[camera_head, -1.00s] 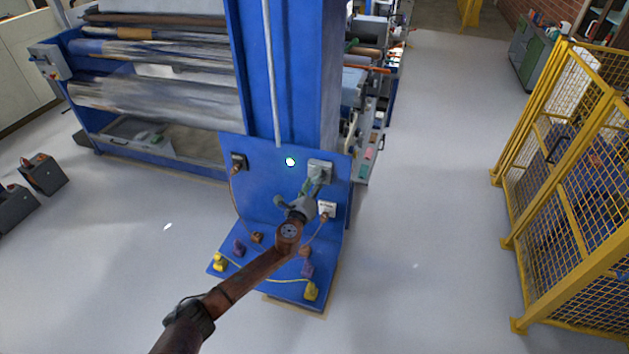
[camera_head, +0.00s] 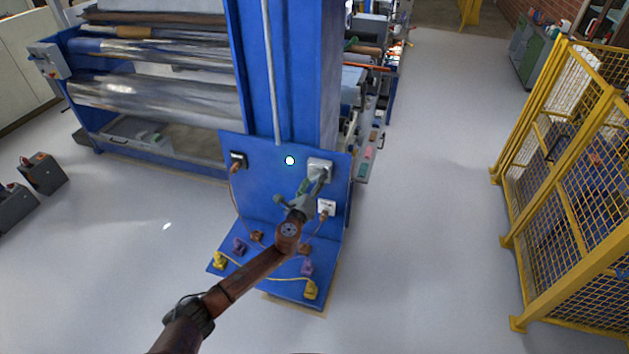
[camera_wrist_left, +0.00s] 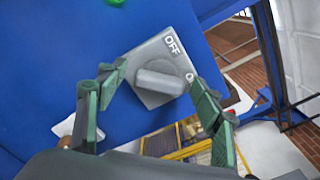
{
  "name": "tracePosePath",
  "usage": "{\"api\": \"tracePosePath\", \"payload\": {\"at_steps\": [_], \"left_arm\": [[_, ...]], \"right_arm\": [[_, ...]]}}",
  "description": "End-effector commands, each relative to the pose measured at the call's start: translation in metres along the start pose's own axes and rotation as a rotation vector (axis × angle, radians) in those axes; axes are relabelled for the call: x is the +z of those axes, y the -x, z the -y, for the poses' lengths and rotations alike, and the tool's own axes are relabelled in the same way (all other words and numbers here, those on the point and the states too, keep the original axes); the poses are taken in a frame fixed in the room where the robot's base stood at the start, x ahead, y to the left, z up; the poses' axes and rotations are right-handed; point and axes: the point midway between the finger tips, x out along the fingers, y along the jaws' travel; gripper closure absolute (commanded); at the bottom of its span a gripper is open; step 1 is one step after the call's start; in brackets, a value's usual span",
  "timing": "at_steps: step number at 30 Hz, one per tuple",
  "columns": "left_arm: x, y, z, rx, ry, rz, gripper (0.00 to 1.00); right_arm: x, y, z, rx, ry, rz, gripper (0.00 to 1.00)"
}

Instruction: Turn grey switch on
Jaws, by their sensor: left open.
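The grey switch (camera_head: 317,165) is a square plate on the upper right of the blue panel (camera_head: 270,180). A second mark beside the knob is too cut off to read. My left gripper (camera_head: 300,189) is open in front of the panel, just below the switch. In the left wrist view its green fingers (camera_wrist_left: 157,82) appear on either side of the knob; I cannot tell whether they touch it. My right gripper is not in view.
Yellow plugs (camera_head: 311,290) lie on the base. A yellow mesh fence (camera_head: 570,180) stands right, past clear floor.

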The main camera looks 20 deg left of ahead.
Motion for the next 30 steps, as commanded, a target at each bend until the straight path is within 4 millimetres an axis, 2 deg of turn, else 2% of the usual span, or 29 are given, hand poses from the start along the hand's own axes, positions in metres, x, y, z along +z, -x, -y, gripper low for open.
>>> {"api": "tracePosePath", "payload": {"at_steps": [4, 8, 15, 21, 25, 30], "left_arm": [[0.0, 0.004, 0.0, 0.0, 0.0, 0.0, 0.39], [-0.001, 0.019, 0.0, -0.001, 0.002, -0.001, 0.39], [-0.001, 0.069, -0.001, 0.0, 0.001, -0.002, 0.39], [-0.001, 0.103, -0.001, 0.001, 0.001, -0.001, 0.39], [0.0, 0.115, 0.0, 0.0, 0.0, -0.001, 0.39], [0.0, 0.12, 0.0, 0.0, -0.001, 0.0, 0.39]], "right_arm": [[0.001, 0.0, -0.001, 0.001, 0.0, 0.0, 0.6], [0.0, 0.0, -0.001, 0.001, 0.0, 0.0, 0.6], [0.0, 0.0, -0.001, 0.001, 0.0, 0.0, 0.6], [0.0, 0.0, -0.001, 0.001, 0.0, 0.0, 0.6], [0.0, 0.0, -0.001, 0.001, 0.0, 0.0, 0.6], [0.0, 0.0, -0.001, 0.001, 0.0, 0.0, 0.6]]}}
